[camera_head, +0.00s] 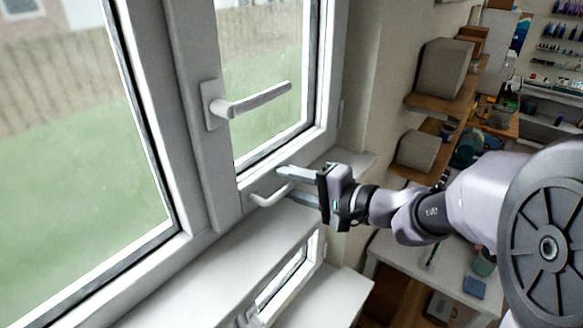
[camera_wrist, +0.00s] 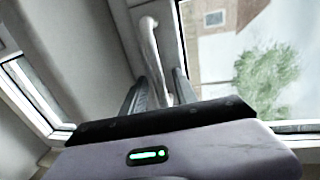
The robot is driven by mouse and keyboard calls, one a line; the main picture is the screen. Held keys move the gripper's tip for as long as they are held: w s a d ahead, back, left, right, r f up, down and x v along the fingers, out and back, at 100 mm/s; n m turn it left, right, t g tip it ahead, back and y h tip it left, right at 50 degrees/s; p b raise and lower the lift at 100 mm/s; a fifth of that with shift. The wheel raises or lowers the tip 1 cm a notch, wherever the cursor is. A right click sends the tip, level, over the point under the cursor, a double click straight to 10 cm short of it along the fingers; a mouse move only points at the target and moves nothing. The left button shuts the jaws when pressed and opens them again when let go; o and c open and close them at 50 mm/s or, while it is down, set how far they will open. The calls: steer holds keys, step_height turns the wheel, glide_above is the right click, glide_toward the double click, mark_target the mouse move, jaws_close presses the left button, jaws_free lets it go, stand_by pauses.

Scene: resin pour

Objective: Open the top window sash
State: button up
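A tall white window sash (camera_head: 190,100) with a glass pane fills the left of the head view. A white lever handle (camera_head: 255,101) on its frame points right. A second white handle (camera_head: 268,198) sits lower, on the white frame below the right-hand pane. My gripper (camera_head: 285,184) is at this lower handle, its two fingers apart, one above and one below it. In the wrist view the handle (camera_wrist: 151,50) runs between the fingers of my gripper (camera_wrist: 158,82). The fingers look open around it; whether they touch it is hidden.
A small lower window (camera_head: 283,277) is set beneath a white ledge (camera_head: 215,265). To the right are wall shelves with grey boxes (camera_head: 443,68) and a white table (camera_head: 445,268). A grassy yard shows through the glass.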

steer(key=shift+c, duration=0.2)
jaws_close()
stand_by(1.3)
